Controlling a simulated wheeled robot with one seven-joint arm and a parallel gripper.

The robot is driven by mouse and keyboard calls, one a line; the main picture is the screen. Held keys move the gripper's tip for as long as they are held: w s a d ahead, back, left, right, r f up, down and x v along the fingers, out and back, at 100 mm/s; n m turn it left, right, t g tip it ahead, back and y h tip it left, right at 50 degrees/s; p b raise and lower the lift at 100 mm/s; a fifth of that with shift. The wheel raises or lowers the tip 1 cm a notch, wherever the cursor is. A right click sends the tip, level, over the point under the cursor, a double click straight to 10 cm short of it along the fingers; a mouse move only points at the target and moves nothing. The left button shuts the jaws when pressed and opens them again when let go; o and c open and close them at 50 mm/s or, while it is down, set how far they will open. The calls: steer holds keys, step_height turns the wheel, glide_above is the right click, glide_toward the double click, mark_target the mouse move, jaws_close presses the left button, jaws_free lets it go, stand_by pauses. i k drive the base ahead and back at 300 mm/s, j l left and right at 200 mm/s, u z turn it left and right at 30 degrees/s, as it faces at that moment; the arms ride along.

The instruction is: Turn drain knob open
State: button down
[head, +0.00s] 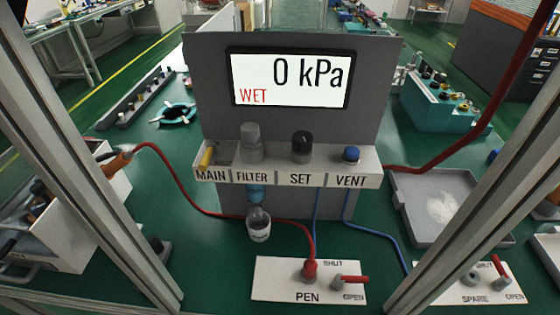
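No part carries the word drain. A grey round cap (251,139) stands above the FILTER label. The panel display (291,78) reads 0 kPa, with WET in red. My gripper is not in view.
The shelf also holds a yellow MAIN lever (206,156), black SET knob (301,145) and blue VENT knob (351,154). A red hose (188,197) runs close by the cup to the PEN plate (272,280). A grey tray (408,205) lies right. Grey slanting posts flank the foreground.

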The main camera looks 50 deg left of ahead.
mark_target(254, 212)
steer(key=u, duration=1.4)
